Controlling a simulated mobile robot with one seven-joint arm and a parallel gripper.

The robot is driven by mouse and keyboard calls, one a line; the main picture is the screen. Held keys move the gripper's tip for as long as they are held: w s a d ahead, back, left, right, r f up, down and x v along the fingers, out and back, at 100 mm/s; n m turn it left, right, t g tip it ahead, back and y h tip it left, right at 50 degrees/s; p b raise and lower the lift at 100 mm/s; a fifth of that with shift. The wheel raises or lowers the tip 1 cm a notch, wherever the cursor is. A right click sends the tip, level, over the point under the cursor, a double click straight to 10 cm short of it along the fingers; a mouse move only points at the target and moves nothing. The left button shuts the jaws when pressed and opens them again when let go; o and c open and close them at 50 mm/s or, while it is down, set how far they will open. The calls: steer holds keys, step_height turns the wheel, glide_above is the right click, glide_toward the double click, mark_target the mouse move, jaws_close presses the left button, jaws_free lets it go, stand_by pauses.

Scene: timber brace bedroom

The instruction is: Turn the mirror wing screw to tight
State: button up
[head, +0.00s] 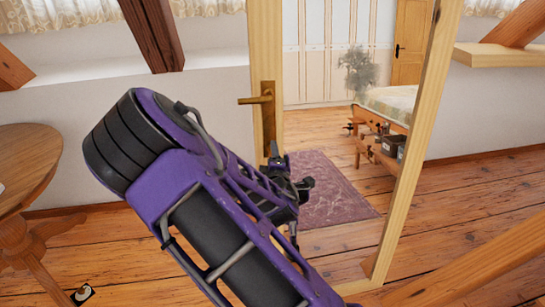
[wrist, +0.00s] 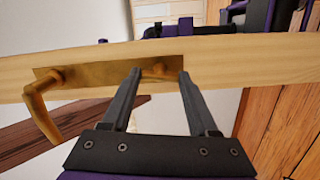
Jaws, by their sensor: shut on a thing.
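The mirror has a pale timber frame (head: 412,150), upright at the right of centre in the head view. A brass plate (wrist: 105,78) is fixed along its left post. A brass lever (wrist: 42,105) sticks out at one end of the plate; this lever (head: 257,99) also shows in the head view. At the plate's other end is a small brass piece, the wing screw (wrist: 158,70), its wings hard to make out. My gripper (wrist: 160,74) has its two dark fingertips on either side of the screw, shut on it. In the head view my purple arm hides the screw.
A round wooden table (head: 25,165) stands at the left. A timber rail (head: 470,265) crosses the lower right. Inside the frame show a mauve rug (head: 325,195), a bed (head: 390,103), a plant (head: 358,70) and a door (head: 412,45). Sloping beams (head: 152,35) are behind.

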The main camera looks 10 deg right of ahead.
steer(key=shift+d+r+m+g+y+b, duration=0.25)
steer(key=shift+m+b, duration=0.35)
steer(key=shift+m, duration=1.55)
steer(key=shift+a+f+m+g+y+b, duration=0.1)
steer(key=shift+a+m+y+b, duration=0.4)
steer(key=shift+m, duration=1.7)
steer(key=shift+d+r+m+g+y+b, duration=0.15)
steer(key=shift+d+m+b, duration=0.4)
steer(key=shift+m, duration=1.6)
steer(key=shift+a+f, duration=0.1)
steer(key=shift+a, duration=0.1)
steer(key=o, duration=1.4)
steer(key=shift+f, duration=0.1)
